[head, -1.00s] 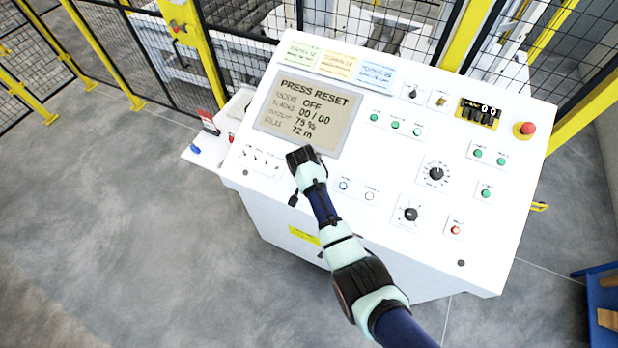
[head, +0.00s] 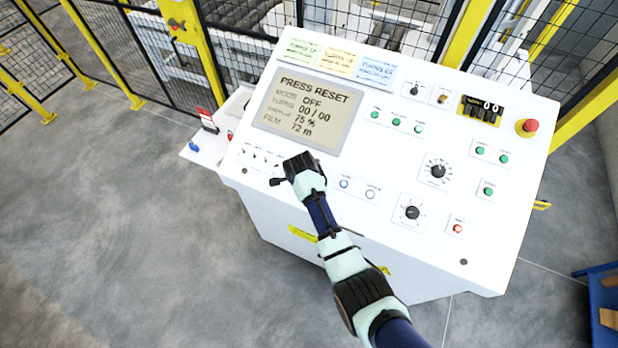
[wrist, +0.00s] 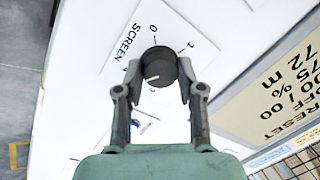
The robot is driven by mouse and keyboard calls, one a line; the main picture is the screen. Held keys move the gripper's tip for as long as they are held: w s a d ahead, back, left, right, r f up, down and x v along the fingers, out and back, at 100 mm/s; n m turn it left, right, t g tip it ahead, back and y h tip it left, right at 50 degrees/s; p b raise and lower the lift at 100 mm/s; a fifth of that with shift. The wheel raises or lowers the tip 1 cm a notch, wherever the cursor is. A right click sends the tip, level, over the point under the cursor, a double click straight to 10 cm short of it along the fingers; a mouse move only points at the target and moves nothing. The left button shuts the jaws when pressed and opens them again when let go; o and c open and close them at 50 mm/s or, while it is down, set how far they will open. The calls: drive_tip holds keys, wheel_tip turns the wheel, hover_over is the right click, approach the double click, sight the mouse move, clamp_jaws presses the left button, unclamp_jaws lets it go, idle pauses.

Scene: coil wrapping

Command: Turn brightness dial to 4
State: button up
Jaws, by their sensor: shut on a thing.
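A dark round dial (wrist: 160,62) sits on a white plate labelled SCREEN, with the numbers 0 and 1 readable beside it. A mark that looks like 4 is partly covered by the left finger. My gripper (wrist: 160,84) has one finger on each side of the dial and is shut on it. A small white mark shows on the dial's near side; which number it lines up with I cannot tell. In the head view my gripper (head: 298,172) is on the panel just below the display (head: 305,112) and hides the dial.
The display reads PRESS RESET, mode OFF, 00/00, 75 % and 72 m. Small switches (head: 262,157) lie left of my gripper, and round buttons (head: 357,188) to its right. Two larger dials (head: 437,171) and a red emergency button (head: 526,127) are further right.

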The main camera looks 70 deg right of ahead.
drive_tip(key=shift+m+b, duration=0.3)
drive_tip(key=shift+m, duration=0.8)
drive_tip(key=o, duration=1.2)
drive_tip(key=shift+c, duration=0.2)
drive_tip(key=v, duration=1.2)
drive_tip(key=shift+a, duration=0.25)
drive_tip(key=shift+f, duration=0.1)
